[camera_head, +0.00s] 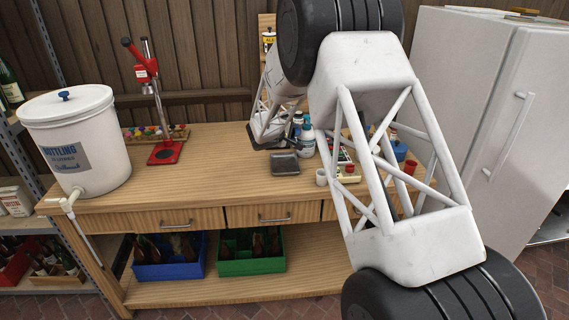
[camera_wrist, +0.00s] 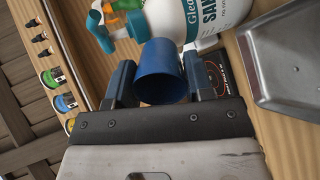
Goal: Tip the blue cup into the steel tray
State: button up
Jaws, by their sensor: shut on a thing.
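The blue cup (camera_wrist: 160,68) sits between the two fingers of my gripper (camera_wrist: 157,75) in the wrist view, with its open mouth towards the camera. My gripper is shut on it. The cup's contents cannot be made out. The steel tray (camera_wrist: 283,62) is to the right of the cup in the wrist view, apart from it, and its visible part looks empty. In the head view the tray (camera_head: 286,163) lies on the bench, just in front of my gripper's end; the held cup is hidden there.
A white sanitizer bottle (camera_wrist: 190,20) stands close behind the cup. A small white cup (camera_head: 321,178) and a red cup (camera_head: 410,167) are right of the tray. A red capper (camera_head: 160,150) and white bucket (camera_head: 80,140) stand left.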

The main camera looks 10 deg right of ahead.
jog(key=shift+w+d+f+g+y, duration=0.1)
jog(key=shift+f+g+y, duration=0.15)
jog(key=shift+g+y, duration=0.45)
jog(key=shift+f, duration=0.1)
jog(key=shift+d+g+y, duration=0.1)
jog(key=shift+g+y, duration=0.6)
jog(key=shift+w+r, duration=0.1)
jog(key=shift+r, duration=0.1)
jog(key=shift+w+d+r+g+y, duration=0.15)
jog(key=shift+d+r+g+y, duration=0.05)
jog(key=shift+r+g+y, duration=0.6)
jog(key=shift+g+y, duration=0.6)
jog(key=r, duration=0.5)
jog(key=w+d+r, duration=0.1)
jog(key=r, duration=0.2)
jog(key=shift+w+d+r+g+y, duration=0.55)
jog(key=shift+d+g+y, duration=0.05)
jog(key=shift+g+y, duration=0.1)
jog(key=shift+w+d+f+g+y, duration=0.2)
jog(key=shift+w+d+g+y, duration=0.85)
jog(key=shift+g+y, duration=0.35)
